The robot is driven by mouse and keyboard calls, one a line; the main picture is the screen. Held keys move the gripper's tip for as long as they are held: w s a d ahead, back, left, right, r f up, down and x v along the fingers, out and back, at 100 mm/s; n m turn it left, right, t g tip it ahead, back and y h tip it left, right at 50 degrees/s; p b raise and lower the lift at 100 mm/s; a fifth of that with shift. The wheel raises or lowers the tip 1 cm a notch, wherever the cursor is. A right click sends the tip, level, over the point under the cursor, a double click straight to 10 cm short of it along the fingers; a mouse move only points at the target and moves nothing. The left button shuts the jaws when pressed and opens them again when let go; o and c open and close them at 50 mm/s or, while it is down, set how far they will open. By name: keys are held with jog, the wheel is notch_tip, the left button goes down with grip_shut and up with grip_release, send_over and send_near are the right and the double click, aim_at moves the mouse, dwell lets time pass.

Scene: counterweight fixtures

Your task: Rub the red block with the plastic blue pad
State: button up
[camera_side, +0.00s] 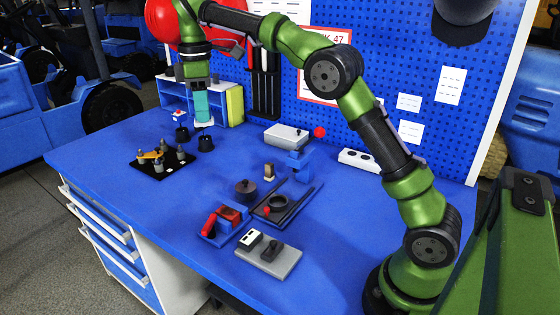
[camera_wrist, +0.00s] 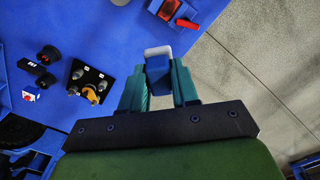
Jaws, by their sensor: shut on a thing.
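My gripper (camera_side: 200,106) has teal fingers and hangs over the back left of the table. In the wrist view my gripper (camera_wrist: 159,74) is shut on the blue pad (camera_wrist: 157,65), which has a whitish end. That whitish end of the pad (camera_side: 204,123) shows just under the fingertips in the side view. The red block (camera_side: 229,214) sits in a small blue tray (camera_side: 222,238) near the table's front edge, well away from the pad. The red block (camera_wrist: 171,10) also shows at the top of the wrist view. A bright red bar (camera_side: 208,224) lies beside it.
Black cups (camera_side: 205,144) stand near my gripper. A black plate with pegs (camera_side: 164,163) lies in front of them. A grey plate with a black knob (camera_side: 269,258) and a dark tray with rods (camera_side: 285,203) are right of the red block. Bare table lies between the pegs and the block's tray.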

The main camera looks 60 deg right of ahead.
notch_tip(320, 180, down, 23)
jog(key=shift+r, duration=0.1)
jog(key=shift+s+f, duration=0.45)
jog(key=shift+f, duration=0.2)
jog(key=shift+s, duration=3.4)
jog(key=shift+w, duration=3.8)
jog(key=shift+w+r, duration=0.1)
jog(key=shift+r, duration=0.1)
notch_tip(320, 180, up, 8)
jog(key=shift+f, duration=0.15)
jog(key=shift+f, duration=0.15)
